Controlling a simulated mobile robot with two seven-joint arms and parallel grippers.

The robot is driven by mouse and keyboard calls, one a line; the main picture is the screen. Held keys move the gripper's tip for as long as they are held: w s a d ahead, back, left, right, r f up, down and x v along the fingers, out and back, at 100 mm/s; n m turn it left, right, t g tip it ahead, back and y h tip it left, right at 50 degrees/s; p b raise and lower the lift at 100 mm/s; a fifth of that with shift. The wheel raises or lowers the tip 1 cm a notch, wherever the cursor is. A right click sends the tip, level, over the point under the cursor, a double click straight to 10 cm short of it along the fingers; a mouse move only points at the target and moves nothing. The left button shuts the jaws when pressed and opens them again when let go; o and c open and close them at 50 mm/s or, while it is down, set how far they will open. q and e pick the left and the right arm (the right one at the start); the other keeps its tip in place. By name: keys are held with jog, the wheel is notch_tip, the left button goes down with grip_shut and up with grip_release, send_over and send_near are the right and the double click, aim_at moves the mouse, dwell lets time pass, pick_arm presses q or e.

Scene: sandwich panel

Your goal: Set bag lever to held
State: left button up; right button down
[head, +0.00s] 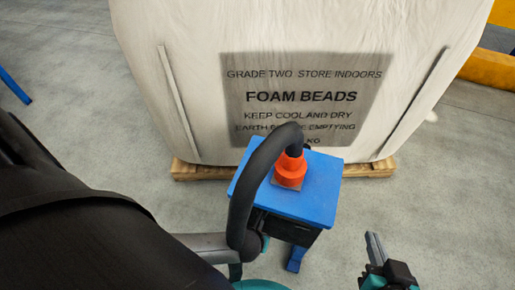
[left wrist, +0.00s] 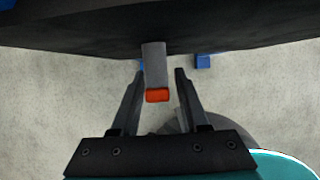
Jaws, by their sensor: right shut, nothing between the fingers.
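A grey lever (left wrist: 155,62) with an orange-red end (left wrist: 157,95) sticks out from a dark body in the left wrist view. My left gripper (left wrist: 160,74) is open, with one finger on each side of the lever in that picture. A gap shows on the right of the lever and a narrower one on the left. In the head view the lever and the left fingers are hidden. My right gripper (head: 373,239) is shut and empty, low and right of the blue stand. A large white bag (head: 215,90) marked FOAM BEADS stands at the back.
A blue-topped stand (head: 318,188) carries an orange fitting (head: 290,172) with a thick black hose (head: 245,185) curving from it. The bag sits on a wooden pallet (head: 195,172). A yellow barrier (head: 488,70) is at the top right. Grey floor (head: 450,190) is clear at the right.

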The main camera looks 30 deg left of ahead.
pick_arm(q)
grip_shut()
dwell(1.2)
